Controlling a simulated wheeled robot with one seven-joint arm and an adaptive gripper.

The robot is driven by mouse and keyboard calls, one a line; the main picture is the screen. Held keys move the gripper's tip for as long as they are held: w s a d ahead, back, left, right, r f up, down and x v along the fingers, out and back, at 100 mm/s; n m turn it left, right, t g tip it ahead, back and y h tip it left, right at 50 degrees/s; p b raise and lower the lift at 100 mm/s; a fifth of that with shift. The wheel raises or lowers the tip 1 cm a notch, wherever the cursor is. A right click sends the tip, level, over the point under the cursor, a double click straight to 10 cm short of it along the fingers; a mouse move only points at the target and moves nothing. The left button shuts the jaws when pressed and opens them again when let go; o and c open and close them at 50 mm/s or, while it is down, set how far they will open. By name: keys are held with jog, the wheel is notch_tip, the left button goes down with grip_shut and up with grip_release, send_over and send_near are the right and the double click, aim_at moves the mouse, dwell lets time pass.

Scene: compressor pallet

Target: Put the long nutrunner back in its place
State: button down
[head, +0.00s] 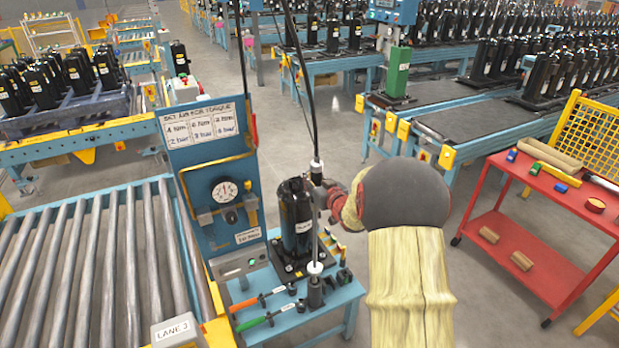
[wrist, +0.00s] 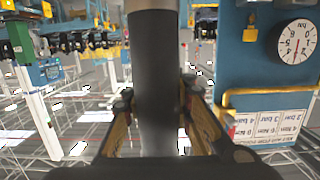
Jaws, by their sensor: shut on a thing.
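My gripper (head: 324,194) is shut on the long nutrunner (head: 316,172), a dark, slim tool held upright below a black hose. In the wrist view, its thick dark-grey body (wrist: 157,85) stands between the two jaws (wrist: 157,125). Its thin grey shaft (head: 315,235) runs down in front of the compressor's right side. The lower end meets a white ring atop a dark upright holder (head: 315,292) on the blue bench (head: 343,293). I cannot tell whether the end is inside the holder or only above it. The black compressor (head: 295,215) stands just left of the shaft.
An orange-handled tool (head: 258,298) and a green-handled tool (head: 265,320) lie on the bench front. A blue panel (head: 215,165) with a gauge (head: 224,191) stands left. A roller conveyor (head: 100,265) is further left, a red cart (head: 545,200) right. Open floor lies between bench and cart.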

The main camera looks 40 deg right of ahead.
notch_tip(320, 180, down, 7)
jog(key=b, duration=0.6)
jog(key=shift+f, duration=0.15)
dwell(4.1)
jog(key=c, duration=1.4)
grip_release()
jog(key=shift+f, duration=0.15)
jog(key=shift+s+f, duration=0.1)
jog(key=shift+f, duration=0.2)
jog(key=v, duration=1.2)
jog(key=shift+r, duration=0.2)
